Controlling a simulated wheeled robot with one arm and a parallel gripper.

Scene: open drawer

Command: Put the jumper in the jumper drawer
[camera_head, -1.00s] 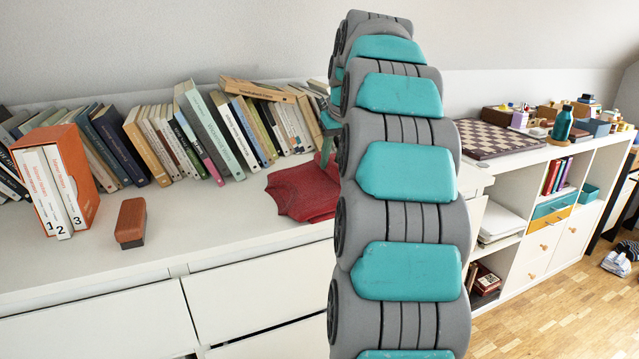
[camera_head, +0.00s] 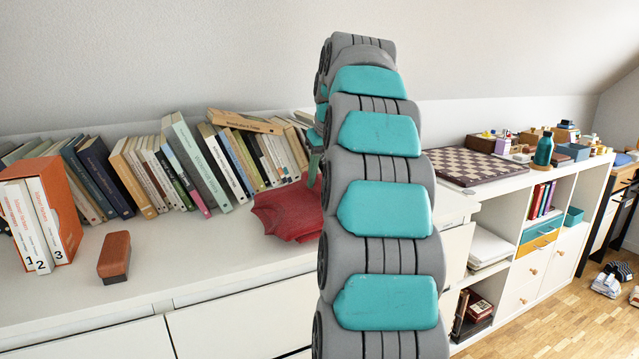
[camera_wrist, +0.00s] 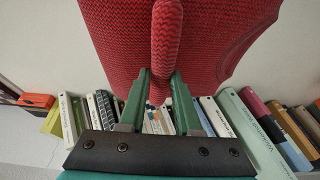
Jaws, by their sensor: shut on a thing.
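The red knitted jumper (camera_head: 288,211) hangs or lies at the back of the white dresser top, partly hidden behind my arm in the head view. In the wrist view the jumper (camera_wrist: 185,45) fills the upper middle, with a fold of it pinched between the two green fingers. My gripper (camera_wrist: 158,88) is shut on this fold. In the head view only a bit of a green finger (camera_head: 313,168) shows beside my arm. The white dresser (camera_head: 215,318) stands in front; its visible drawer fronts look closed, and my arm hides part of it.
A row of books (camera_head: 190,160) stands along the wall behind the jumper. An orange slipcase (camera_head: 60,215) and a brown block (camera_head: 114,257) are at left on the dresser. A chessboard (camera_head: 475,167) lies on the right. The dresser's front middle is clear.

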